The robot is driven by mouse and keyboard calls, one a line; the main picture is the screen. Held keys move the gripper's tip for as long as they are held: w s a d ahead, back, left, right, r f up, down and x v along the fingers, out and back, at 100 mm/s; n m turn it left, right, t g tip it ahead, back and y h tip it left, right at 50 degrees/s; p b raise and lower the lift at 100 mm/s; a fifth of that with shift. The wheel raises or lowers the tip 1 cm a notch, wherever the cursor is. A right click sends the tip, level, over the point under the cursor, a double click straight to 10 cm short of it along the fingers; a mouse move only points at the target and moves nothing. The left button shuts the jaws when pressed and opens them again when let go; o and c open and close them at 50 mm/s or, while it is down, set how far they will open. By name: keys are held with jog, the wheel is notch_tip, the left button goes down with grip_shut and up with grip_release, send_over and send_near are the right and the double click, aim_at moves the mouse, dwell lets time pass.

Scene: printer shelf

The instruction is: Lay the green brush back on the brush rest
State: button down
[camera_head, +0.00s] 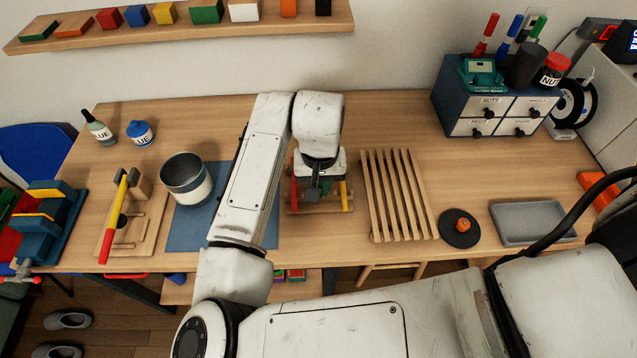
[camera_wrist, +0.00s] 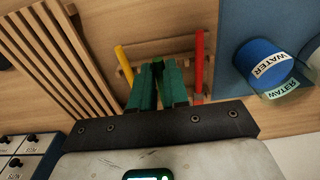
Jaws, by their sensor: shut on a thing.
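The wooden brush rest (camera_head: 320,209) is on the table right of the blue mat, partly hidden under my gripper (camera_head: 315,188). A red brush (camera_head: 294,194) lies at its left and a yellow brush (camera_head: 344,196) at its right. In the wrist view, the rest (camera_wrist: 124,74) lies beyond the fingers, with the yellow brush (camera_wrist: 122,65) left and the red brush (camera_wrist: 199,62) right. My gripper (camera_wrist: 158,78) points down over the space between them. It is shut on the green brush, which is mostly hidden between the green fingers; its height above the rest is unclear.
A water cup (camera_head: 187,178) stands on the blue mat (camera_head: 190,235) to the left. A slatted wooden rack (camera_head: 398,195) lies close on the right. Beyond it are a black round coaster (camera_head: 459,238) and a grey tray (camera_head: 533,235). The table behind the rest is clear.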

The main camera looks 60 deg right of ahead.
jog(key=shift+r, duration=0.25)
jog(key=shift+f+b, duration=1.35)
jog(key=shift+f, duration=1)
jog(key=shift+s+f+b, duration=0.1)
jog(key=shift+f+b, duration=0.25)
jog(key=shift+f, duration=0.95)
jog(key=c, duration=1.4)
grip_release()
jog(key=o, duration=0.4)
jog(key=shift+c, duration=0.2)
jog(key=shift+r, duration=0.1)
jog(key=shift+r, duration=0.1)
